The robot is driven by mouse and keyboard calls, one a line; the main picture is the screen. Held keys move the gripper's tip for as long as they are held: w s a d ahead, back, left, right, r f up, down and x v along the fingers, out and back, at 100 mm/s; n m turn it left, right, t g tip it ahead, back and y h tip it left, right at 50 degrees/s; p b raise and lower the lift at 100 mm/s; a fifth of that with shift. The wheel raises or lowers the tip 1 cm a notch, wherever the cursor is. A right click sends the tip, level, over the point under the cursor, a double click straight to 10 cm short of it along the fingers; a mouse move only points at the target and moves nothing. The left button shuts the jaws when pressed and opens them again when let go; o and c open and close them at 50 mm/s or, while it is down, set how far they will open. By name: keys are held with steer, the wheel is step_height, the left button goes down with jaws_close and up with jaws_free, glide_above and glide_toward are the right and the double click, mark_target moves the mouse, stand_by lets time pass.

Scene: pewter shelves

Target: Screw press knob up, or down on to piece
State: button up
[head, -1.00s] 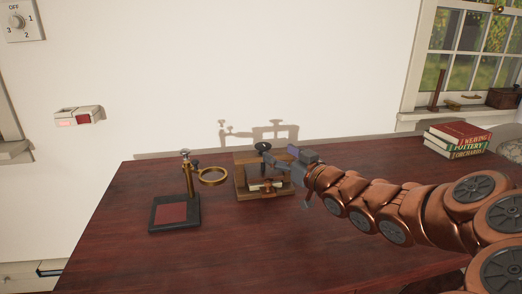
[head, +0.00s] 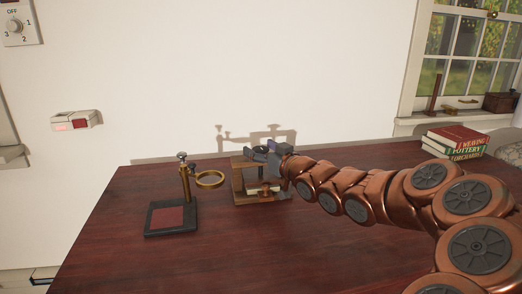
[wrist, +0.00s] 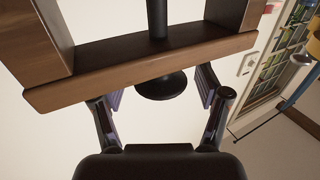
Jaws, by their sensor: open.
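The wooden press (head: 238,183) stands on the dark red table, and part of its right side is behind my gripper. A pale piece with brass-coloured parts (head: 265,191) sits low inside its frame. In the wrist view the press beam (wrist: 140,72) crosses the top, with the dark screw (wrist: 157,18) passing through it. The round black knob (wrist: 160,86) is on the screw's end. My gripper (wrist: 160,90) is open, one finger on each side of the knob, with a gap visible on both sides. In the head view my gripper (head: 266,153) is at the press top and hides the knob.
A magnifier stand with a brass ring (head: 210,180) and dark base (head: 172,219) stands left of the press. Books (head: 455,142) lie at the table's back right. The wall is close behind. The front middle of the table is clear.

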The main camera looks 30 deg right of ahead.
steer(key=shift+w, duration=0.25)
steer(key=c, duration=1.1)
steer(key=shift+d, duration=0.15)
steer(key=shift+c, duration=0.4)
steer(key=shift+a+f+b, duration=0.15)
steer(key=shift+a+b, duration=0.1)
steer(key=shift+b, duration=0.35)
